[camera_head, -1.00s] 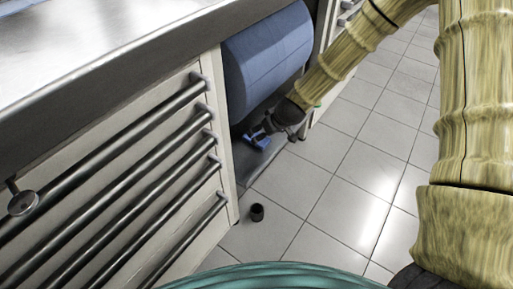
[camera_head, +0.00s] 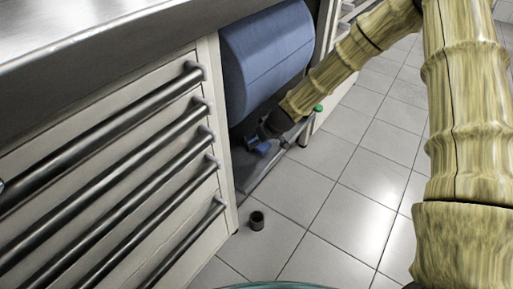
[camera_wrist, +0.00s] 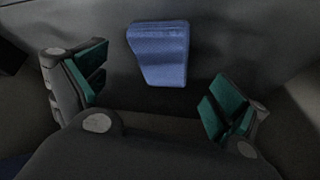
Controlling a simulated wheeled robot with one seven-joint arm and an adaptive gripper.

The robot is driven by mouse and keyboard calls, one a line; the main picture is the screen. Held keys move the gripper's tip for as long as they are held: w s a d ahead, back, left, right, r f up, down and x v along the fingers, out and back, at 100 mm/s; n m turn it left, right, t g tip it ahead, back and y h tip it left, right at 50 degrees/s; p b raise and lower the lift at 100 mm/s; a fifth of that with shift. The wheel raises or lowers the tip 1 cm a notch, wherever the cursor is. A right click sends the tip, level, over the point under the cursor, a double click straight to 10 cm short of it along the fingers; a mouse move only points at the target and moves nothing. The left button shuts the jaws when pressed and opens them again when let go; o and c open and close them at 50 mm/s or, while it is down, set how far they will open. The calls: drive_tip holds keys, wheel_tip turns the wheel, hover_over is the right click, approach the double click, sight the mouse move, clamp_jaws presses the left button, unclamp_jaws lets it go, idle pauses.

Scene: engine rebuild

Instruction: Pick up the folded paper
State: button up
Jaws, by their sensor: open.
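The folded paper (camera_wrist: 158,55) is a small blue slab in the wrist view. It lies on a dark grey surface, a little beyond the gap between my fingertips. My gripper (camera_wrist: 158,88) is open and empty, with one green-padded finger on each side of that gap. In the head view my gripper (camera_head: 261,135) reaches into the low bay under the big blue roll. The blue paper (camera_head: 263,147) shows there in part beside the fingers, and the gripper hides some of it.
A large blue paper roll (camera_head: 267,60) hangs above my gripper. A drawer cabinet (camera_head: 110,165) with long bar handles stands at the left, under a metal worktop (camera_head: 90,40). A small dark cup-like part (camera_head: 257,220) stands on the tiled floor (camera_head: 350,210), which is mostly clear.

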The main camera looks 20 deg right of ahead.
drive_tip(key=shift+b+x, duration=0.6)
drive_tip(key=shift+x, duration=0.85)
drive_tip(key=shift+c, duration=0.5)
drive_tip(key=c, duration=1.2)
